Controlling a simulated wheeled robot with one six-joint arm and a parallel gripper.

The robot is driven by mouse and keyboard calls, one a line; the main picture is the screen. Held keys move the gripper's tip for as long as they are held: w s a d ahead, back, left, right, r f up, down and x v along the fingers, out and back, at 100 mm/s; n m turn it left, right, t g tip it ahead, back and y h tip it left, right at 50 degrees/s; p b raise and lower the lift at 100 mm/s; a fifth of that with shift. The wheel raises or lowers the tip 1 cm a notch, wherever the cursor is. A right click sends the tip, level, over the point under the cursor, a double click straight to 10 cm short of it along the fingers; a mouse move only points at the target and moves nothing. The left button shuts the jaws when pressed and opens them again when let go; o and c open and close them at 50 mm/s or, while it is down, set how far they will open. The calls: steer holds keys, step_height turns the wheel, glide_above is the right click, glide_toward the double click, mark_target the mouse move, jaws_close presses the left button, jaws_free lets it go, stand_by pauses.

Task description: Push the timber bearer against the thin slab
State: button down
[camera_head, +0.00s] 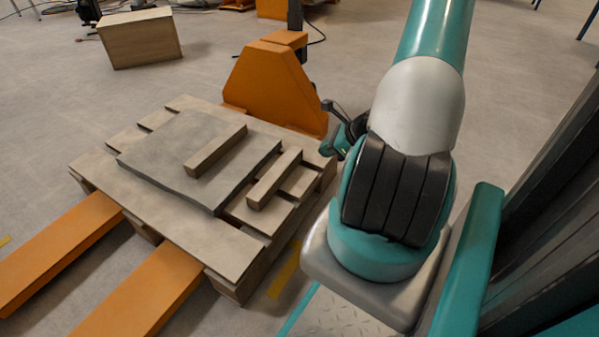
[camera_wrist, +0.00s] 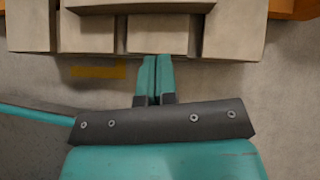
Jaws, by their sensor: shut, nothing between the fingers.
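The thin slab (camera_head: 165,148) is a flat grey sheet lying on the pallet (camera_head: 210,245). One timber bearer (camera_head: 273,180) lies on the pallet boards to the right of the slab, roughly parallel to its right edge, with a narrow gap between them. A second, similar timber piece (camera_head: 215,150) lies on top of the slab. In the wrist view a timber bar (camera_wrist: 140,5) crosses the boards at the top edge, partly cut off.
An orange pallet truck (camera_head: 275,85) stands behind the pallet, its forks (camera_head: 150,290) reaching out at the front left. A wooden crate (camera_head: 140,40) stands at the back left. A yellow floor mark (camera_wrist: 97,71) lies beside the pallet. Open floor surrounds the pallet on the left.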

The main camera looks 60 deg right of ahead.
mark_target(282, 157)
steer(key=w+f+b, duration=0.1)
steer(key=f+b, duration=0.1)
steer(key=f, duration=0.1)
steer(key=w+f+m+b, duration=0.1)
steer(key=w+f+b, duration=0.1)
steer(key=f+b, duration=0.1)
steer(key=w+f+m+b, duration=0.1)
steer(key=f+b, duration=0.1)
steer(key=f, duration=0.1)
steer(key=shift+w+d+f+h+b, duration=0.3)
steer(key=shift+w+f, duration=0.05)
steer(key=shift+f, duration=0.05)
steer(key=w+b, duration=0.2)
steer(key=w, duration=0.1)
steer(key=shift+w+a, duration=0.2)
steer(key=shift+w+r+b, duration=0.2)
steer(key=shift+w+b, duration=0.2)
steer(key=shift+w, duration=0.05)
steer(key=shift+r, duration=0.1)
steer(key=shift+w+a+r+p, duration=0.1)
steer(key=shift+w+p, duration=0.1)
steer(key=shift+p, duration=0.2)
steer(key=w+p, duration=0.4)
steer(key=shift+w+a+r+p, duration=0.15)
steer(key=shift+a+p, duration=0.1)
steer(key=shift+p, duration=0.1)
steer(key=shift+w+f, duration=0.25)
steer(key=shift+w, duration=0.2)
